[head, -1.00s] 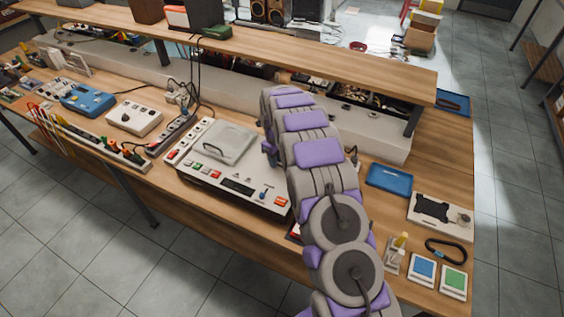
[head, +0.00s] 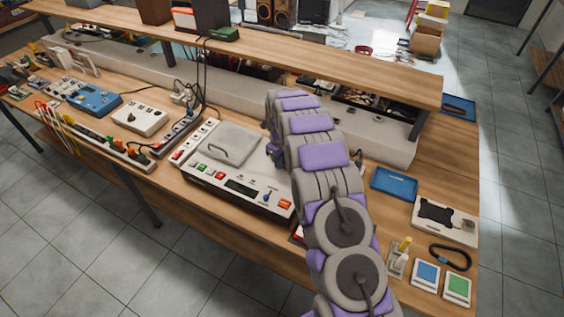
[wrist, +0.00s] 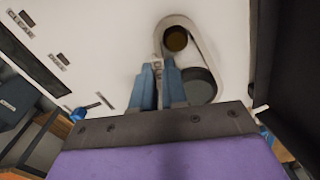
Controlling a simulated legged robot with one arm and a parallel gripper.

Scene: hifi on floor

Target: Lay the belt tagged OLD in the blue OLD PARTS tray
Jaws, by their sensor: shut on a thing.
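In the wrist view, my gripper (wrist: 160,72) has its blue fingers close together over a white machine panel. A small pale piece, which looks like the belt's tag, sits at the fingertips. A thin belt loop (wrist: 208,42) runs around a brown round pulley (wrist: 176,39) and a larger grey one (wrist: 200,86). The fingers are at its left side and hide part of it. No lettering on the tag is readable. In the head view, my arm hides the gripper. A blue tray (head: 394,184) lies right of my arm; its label is not readable.
The cream deck (head: 240,172) with coloured buttons stands left of my arm. Right of my arm are a white box (head: 443,220), a black loop (head: 450,257), and blue (head: 426,274) and green (head: 457,287) pads. A second blue tray (head: 459,107) lies farther back. A shelf (head: 300,62) overhangs the bench.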

